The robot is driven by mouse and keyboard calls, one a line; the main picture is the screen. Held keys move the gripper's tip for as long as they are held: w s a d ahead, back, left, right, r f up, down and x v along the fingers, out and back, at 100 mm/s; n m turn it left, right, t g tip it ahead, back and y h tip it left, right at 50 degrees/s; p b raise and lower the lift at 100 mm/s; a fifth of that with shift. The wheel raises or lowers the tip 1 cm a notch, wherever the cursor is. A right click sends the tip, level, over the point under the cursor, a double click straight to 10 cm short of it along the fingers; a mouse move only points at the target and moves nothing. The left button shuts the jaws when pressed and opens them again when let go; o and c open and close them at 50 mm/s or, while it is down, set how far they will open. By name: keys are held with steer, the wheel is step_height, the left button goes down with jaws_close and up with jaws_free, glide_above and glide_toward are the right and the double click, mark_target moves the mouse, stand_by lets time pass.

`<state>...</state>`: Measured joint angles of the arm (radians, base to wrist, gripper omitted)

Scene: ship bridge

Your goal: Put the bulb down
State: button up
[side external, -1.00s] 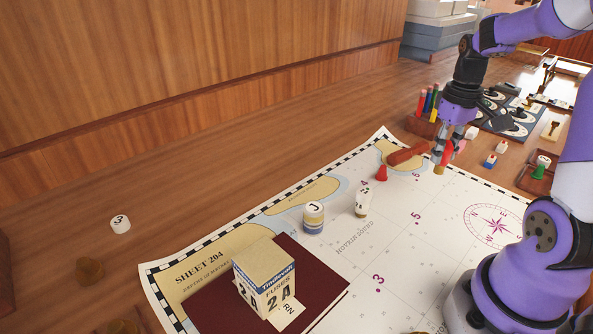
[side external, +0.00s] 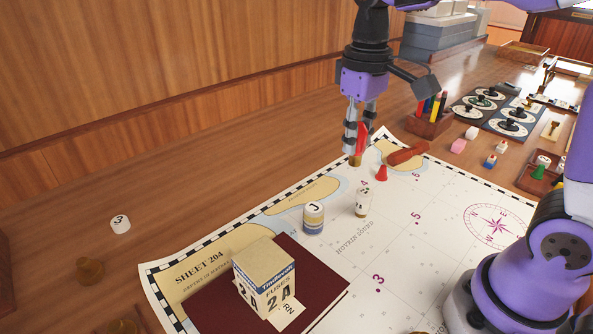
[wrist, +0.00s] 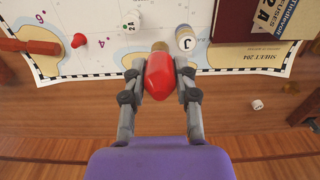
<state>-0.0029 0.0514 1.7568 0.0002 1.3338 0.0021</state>
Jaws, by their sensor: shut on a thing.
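The bulb is red with a brass-coloured base. It shows between my fingers in the side view (side external: 362,138) and in the wrist view (wrist: 160,77). My gripper (side external: 357,137) is shut on it and holds it with the base pointing down, near the chart's upper edge. The gripper also shows in the wrist view (wrist: 160,84), with a finger on each side of the red glass. The fingers partly cover the bulb in the side view. I cannot tell exactly how high its base is above the surface.
The chart (side external: 400,240) bears a red cone (side external: 381,173), a red-brown roll (side external: 408,154), a small white cylinder (side external: 362,203), a banded cylinder marked J (side external: 313,218) and a fuse box (side external: 264,280) on a dark red book (side external: 205,310). Bare wood (side external: 210,190) lies left of the chart.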

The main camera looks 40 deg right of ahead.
steer(key=w+a+f+m, duration=0.2)
steer(key=w+f+m, duration=0.1)
steer(key=w+f, duration=0.1)
steer(key=w+d+f, duration=0.1)
steer(key=d+f, duration=0.1)
steer(key=d, duration=0.1)
steer(key=w+d+f, duration=0.1)
steer(key=d+f, duration=0.1)
steer(key=d, duration=0.1)
steer(key=w+d+f, duration=0.1)
steer(key=d+f, duration=0.1)
steer(key=d, duration=0.2)
steer(key=shift+f, duration=2.4)
steer(key=shift+f, duration=0.15)
steer(key=o, duration=0.8)
steer(key=shift+o, duration=0.2)
